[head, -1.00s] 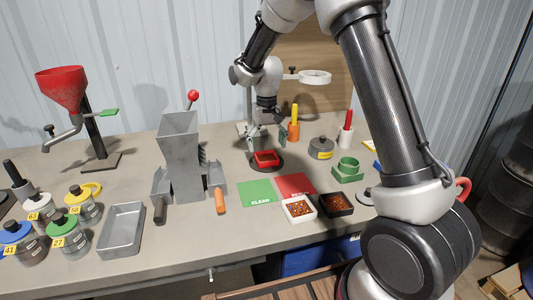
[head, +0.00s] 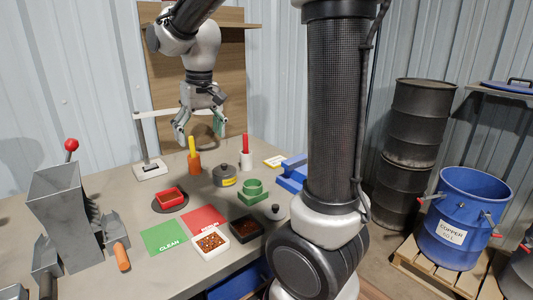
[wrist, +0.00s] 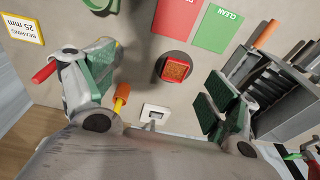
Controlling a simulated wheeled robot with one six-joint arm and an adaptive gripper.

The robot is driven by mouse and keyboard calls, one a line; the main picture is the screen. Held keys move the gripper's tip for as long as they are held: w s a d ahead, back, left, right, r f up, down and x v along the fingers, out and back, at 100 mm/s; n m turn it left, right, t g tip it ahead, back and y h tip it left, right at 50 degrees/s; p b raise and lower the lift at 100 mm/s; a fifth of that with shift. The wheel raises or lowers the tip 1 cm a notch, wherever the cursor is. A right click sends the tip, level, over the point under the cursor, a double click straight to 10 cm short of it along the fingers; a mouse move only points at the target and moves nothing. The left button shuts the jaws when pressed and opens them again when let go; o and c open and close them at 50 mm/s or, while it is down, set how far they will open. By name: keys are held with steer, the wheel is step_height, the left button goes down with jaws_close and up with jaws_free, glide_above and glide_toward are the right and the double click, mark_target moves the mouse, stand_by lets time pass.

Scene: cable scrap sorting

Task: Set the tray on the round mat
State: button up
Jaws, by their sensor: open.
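The small red tray (head: 172,197) rests on the dark round mat (head: 158,208), inside its rim. In the wrist view the tray (wrist: 163,70) also lies on the mat (wrist: 187,80), with orange-brown bits inside. My gripper (head: 201,128) is open and empty, raised well above the table and apart from the tray. In the wrist view its green-padded fingers are spread wide, with the tray between and beyond them.
A green CLEAN card (head: 164,237), a red card (head: 204,217), a white tray of granules (head: 210,244) and a black tray (head: 246,229) lie in front.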

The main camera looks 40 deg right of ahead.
steer(key=s+d+t, duration=0.1)
steer(key=s+d, duration=0.2)
steer(key=s, duration=0.7)
steer(key=s+d+t, duration=0.1)
steer(key=s+d, duration=0.2)
steer(key=s, duration=0.8)
steer(key=shift+s+d, duration=0.2)
steer(key=shift+d, duration=0.2)
